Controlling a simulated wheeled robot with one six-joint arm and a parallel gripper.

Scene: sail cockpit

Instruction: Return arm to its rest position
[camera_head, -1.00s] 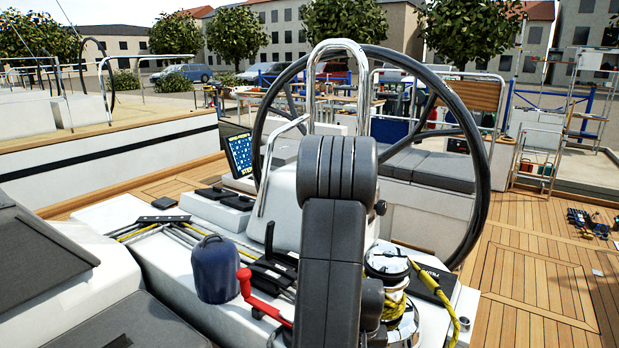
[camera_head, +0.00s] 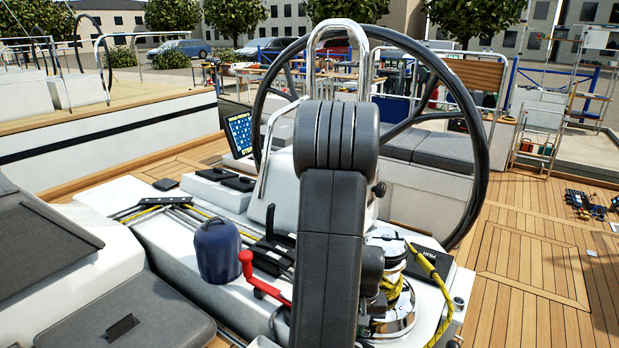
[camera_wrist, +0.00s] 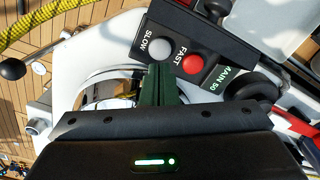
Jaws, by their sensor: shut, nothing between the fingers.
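My arm (camera_head: 334,215) shows as dark grey links in the middle of the head view, raised in front of the steering wheel and hiding part of it. My gripper's end is hidden in the head view. In the wrist view my gripper (camera_wrist: 161,72) shows its dark green fingers together and empty. Their tips are just below a black button panel (camera_wrist: 208,77) with a grey SLOW button (camera_wrist: 160,50) and a red FAST button (camera_wrist: 192,64). I cannot tell whether they touch it.
The steering wheel (camera_head: 484,150) stands behind my arm. Teak deck (camera_head: 520,260) lies open on the right.

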